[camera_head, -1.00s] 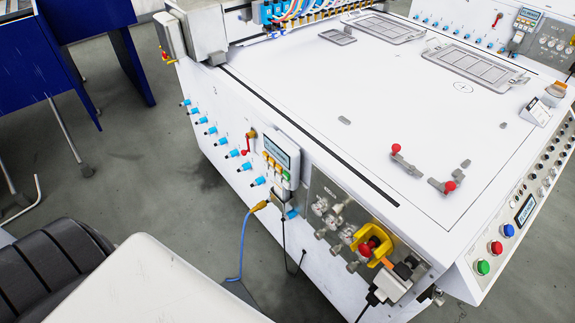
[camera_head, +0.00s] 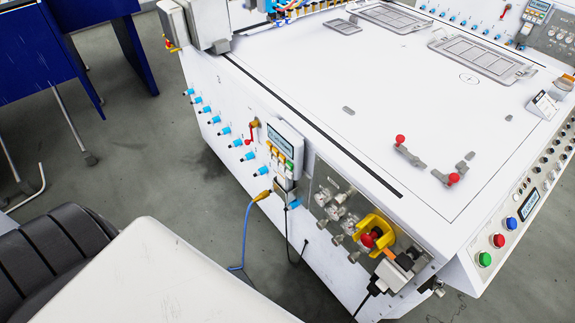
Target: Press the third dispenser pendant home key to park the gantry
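A pendant (camera_head: 280,146) with a small screen and several coloured keys hangs on the near left side of the white gantry machine (camera_head: 215,90). Its keys look orange, yellow, white and green, and their labels are too small to read. A second similar pendant (camera_head: 535,14) stands at the far right edge of the machine. I cannot tell which one is the third dispenser's pendant. Neither of my grippers is in view.
Blue fittings (camera_head: 222,131) line the machine's side beside a red-handled valve (camera_head: 253,130). A red stop button (camera_head: 370,239) in a yellow guard sits at the corner. A blue cable (camera_head: 246,230) hangs below the pendant. Blue furniture (camera_head: 50,55) stands left; grey floor lies between.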

